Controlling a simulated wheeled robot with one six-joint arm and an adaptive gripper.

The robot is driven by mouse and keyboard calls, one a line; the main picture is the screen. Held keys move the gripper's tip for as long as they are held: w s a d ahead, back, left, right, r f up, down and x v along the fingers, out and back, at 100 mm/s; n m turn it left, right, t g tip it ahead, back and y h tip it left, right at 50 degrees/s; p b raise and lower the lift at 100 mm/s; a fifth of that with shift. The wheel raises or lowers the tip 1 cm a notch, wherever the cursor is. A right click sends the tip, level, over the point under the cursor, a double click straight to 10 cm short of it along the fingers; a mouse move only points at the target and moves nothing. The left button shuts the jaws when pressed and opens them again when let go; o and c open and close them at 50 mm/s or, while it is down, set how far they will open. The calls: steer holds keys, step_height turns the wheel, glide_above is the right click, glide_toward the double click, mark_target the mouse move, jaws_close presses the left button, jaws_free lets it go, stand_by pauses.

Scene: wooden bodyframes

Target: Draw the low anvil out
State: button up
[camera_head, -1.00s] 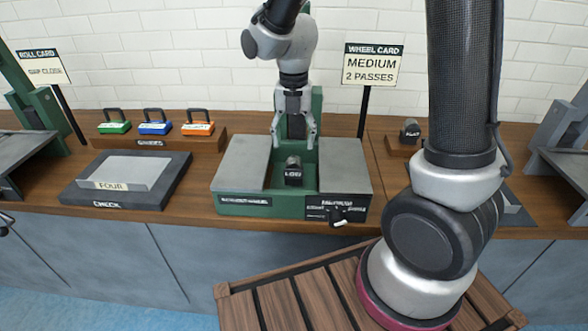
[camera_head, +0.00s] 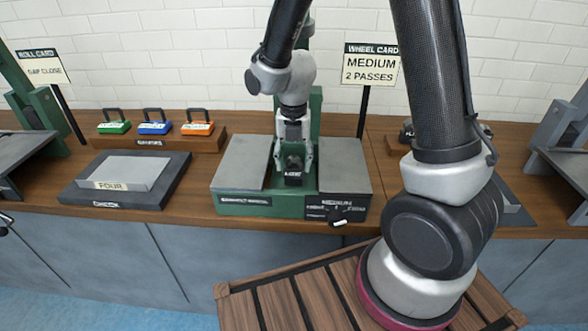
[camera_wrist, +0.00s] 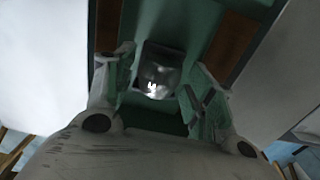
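The low anvil (camera_head: 293,180) is a small dark block with a white label, standing in the slot of the green wheel machine (camera_head: 240,206) between two grey plates. In the wrist view its shiny top (camera_wrist: 158,73) lies between the fingers. My gripper (camera_head: 294,168) points down over it with one finger on each side. The fingers (camera_wrist: 156,88) look open, with the right one apart from the anvil; whether the left one touches is unclear. The gripper hides part of the anvil and the slot behind it.
Grey plates (camera_head: 345,165) flank the slot closely. A small lever (camera_head: 340,222) sticks out at the machine's front right. A rack of coloured padlock-shaped gauges (camera_head: 154,128) and a grey check block (camera_head: 125,172) stand left. Another dark anvil (camera_head: 406,131) sits right, partly behind my arm.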

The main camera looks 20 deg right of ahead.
mark_target(293, 157)
steer(key=c, duration=0.7)
steer(key=shift+o, duration=0.2)
steer(key=shift+r, duration=0.75)
steer(key=shift+r, duration=1.45)
